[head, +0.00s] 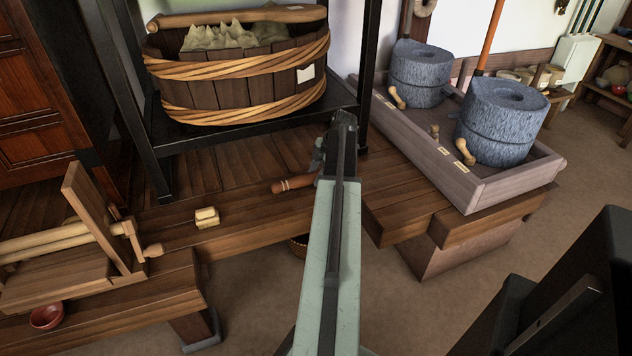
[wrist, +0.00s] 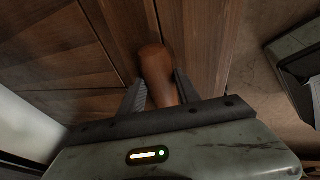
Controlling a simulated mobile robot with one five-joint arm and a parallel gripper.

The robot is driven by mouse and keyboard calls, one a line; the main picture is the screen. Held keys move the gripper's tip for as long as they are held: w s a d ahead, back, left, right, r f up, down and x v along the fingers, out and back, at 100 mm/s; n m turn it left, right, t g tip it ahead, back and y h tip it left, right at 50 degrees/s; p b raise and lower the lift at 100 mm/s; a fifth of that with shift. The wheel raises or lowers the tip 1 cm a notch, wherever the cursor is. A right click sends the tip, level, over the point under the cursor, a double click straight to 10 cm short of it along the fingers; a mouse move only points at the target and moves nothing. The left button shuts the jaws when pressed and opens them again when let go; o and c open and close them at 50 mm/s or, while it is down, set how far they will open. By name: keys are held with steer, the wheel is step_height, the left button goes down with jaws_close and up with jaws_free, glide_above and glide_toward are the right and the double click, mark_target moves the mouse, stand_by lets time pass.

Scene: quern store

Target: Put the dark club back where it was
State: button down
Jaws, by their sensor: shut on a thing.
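The dark club (head: 293,184), reddish brown with pale rings near its end, shows to the left of my gripper (head: 319,165) in the head view. It is low over the plank bench (head: 240,218); I cannot tell whether it touches the planks. In the wrist view the club (wrist: 158,72) lies between the two fingers of my gripper (wrist: 161,88), which is shut on it. My arm hides part of the club in the head view. A lighter wooden club (head: 240,16) lies across the rim of a wooden tub (head: 235,85).
The tub stands on a black metal rack (head: 250,128) with upright posts. Stone querns (head: 420,72) (head: 502,122) sit in a wooden tray (head: 470,180) at right. A yellow block (head: 207,217) and wooden roller frame (head: 85,235) are at left. A red bowl (head: 46,315) is at lower left.

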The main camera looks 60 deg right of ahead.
step_height(320, 180, down, 2)
steer(key=shift+f+b, duration=0.15)
steer(key=shift+b, duration=0.35)
steer(key=shift+r, duration=0.25)
steer(key=shift+f, duration=0.15)
steer(key=c, duration=0.9)
jaws_free()
steer(key=shift+o, duration=0.2)
steer(key=a+p+v, duration=0.1)
steer(key=p+v, duration=1)
steer(key=v, duration=0.1)
steer(key=shift+d+p, duration=0.4)
steer(key=shift+d, duration=0.05)
